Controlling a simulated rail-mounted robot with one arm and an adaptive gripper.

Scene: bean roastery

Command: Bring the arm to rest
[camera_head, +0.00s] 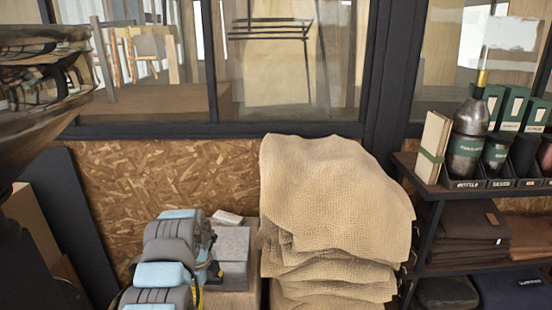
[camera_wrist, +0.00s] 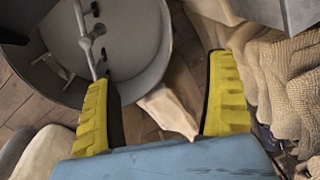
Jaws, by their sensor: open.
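My gripper (camera_wrist: 160,72) shows in the wrist view with its two yellow ribbed fingers spread wide apart. It is open, and nothing is held between the fingers. Beyond the fingers is a round grey pan (camera_wrist: 152,75) with a metal stirring arm in it. A pale, crumpled-looking piece (camera_wrist: 172,110) shows between the fingers, farther off. In the head view my blue and grey arm is at the lower left of the middle, and the gripper's fingers cannot be made out clearly there.
Stacked burlap sacks (camera_head: 335,195) stand right of my arm and also show in the wrist view (camera_wrist: 290,85). A dark shelf (camera_head: 425,215) with bottles (camera_head: 470,130) and folded cloths (camera_head: 465,222) is at the right. A chipboard wall (camera_head: 180,165) and windows are behind.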

